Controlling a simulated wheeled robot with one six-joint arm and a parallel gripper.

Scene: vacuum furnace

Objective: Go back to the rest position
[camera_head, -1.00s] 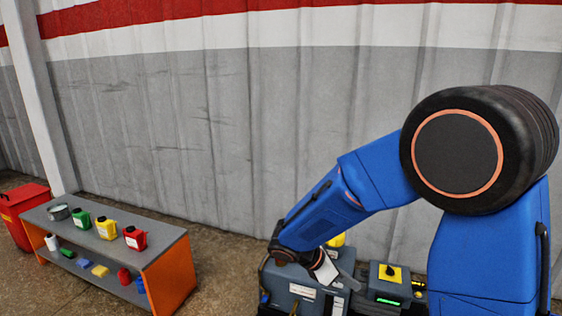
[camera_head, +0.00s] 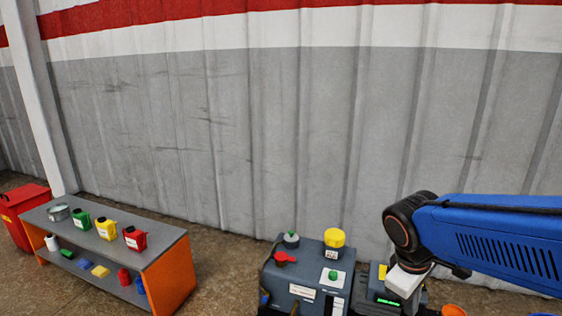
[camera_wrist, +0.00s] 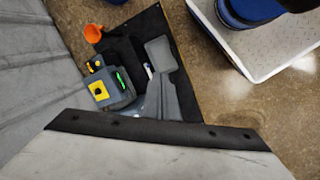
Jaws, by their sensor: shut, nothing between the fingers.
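My arm reaches in from the right edge of the head view. Its end, with my gripper (camera_head: 405,284), hangs over the small device with a green-lit display (camera_head: 388,301) and partly hides it. The fingers are hard to make out there. In the wrist view, the pale gripper body with its dark edge fills the bottom. My gripper is shut and empty. The wrist view also shows the device with a yellow panel and green display (camera_wrist: 110,90), left of the gripper's line.
A grey machine (camera_head: 305,290) with a yellow cap (camera_head: 334,238), a red handle (camera_head: 285,258) and a green button (camera_head: 332,276) stands left of my gripper. An orange cup (camera_wrist: 93,33) lies beyond. A shelf (camera_head: 165,253) with small canisters and a red bin (camera_head: 22,212) stand left.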

